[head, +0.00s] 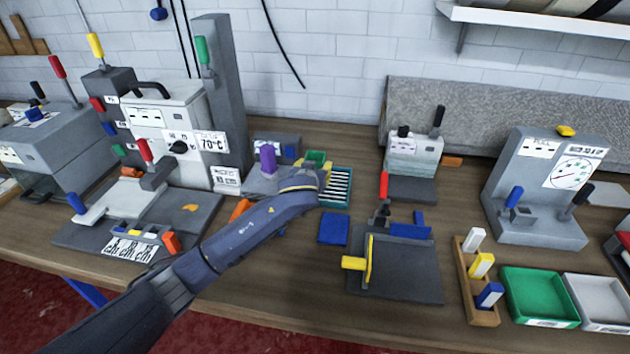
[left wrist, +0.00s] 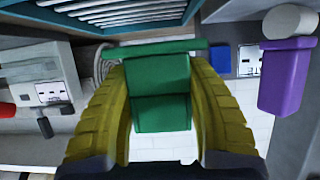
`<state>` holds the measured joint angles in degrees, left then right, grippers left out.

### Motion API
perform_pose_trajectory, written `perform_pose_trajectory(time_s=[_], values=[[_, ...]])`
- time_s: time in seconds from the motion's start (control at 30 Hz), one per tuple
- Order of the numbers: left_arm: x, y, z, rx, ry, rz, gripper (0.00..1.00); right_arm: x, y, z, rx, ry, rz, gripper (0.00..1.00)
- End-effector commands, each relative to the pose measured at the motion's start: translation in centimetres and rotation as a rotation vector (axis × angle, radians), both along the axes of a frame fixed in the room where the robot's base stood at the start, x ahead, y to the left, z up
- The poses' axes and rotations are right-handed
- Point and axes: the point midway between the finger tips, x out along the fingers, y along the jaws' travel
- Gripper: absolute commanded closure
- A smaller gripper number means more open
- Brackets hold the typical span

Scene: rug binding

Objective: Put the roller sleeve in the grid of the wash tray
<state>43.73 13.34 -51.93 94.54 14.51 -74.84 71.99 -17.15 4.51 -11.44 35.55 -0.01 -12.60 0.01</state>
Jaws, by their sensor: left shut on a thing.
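My left gripper (head: 318,170) is at the left edge of a teal tray with pale slats (head: 339,184), which I take for the wash tray and its grid. In the left wrist view, its yellow fingers (left wrist: 158,75) are shut on a green block-like thing (left wrist: 160,85). The green thing also shows just beyond the fingers in the head view (head: 315,156). I cannot tell whether it is the roller sleeve. The tray's slatted side (left wrist: 120,12) shows at the top of the wrist view, apart from the green thing. My right gripper is not in view.
A purple upright piece (head: 267,158) stands left of the gripper; it also shows in the wrist view (left wrist: 285,78). A blue pad (head: 333,229) lies in front of the tray. A grey machine with a red lever (head: 408,170) stands to the right. The wooden tabletop (head: 365,150) has clear strips between stations.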

Motion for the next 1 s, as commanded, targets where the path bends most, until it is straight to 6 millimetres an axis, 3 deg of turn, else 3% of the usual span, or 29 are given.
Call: perform_pose_trajectory(time_s=[0.27,0.57,1.0], values=[[0.0,0.0,-1.1,0.001,0.001,0.001,0.89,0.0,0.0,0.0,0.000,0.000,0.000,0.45],[0.0,0.1,-4.5,0.001,0.000,0.001,0.89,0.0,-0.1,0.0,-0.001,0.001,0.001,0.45],[0.0,0.0,-5.0,0.000,0.000,0.000,0.89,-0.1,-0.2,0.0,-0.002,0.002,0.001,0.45]])
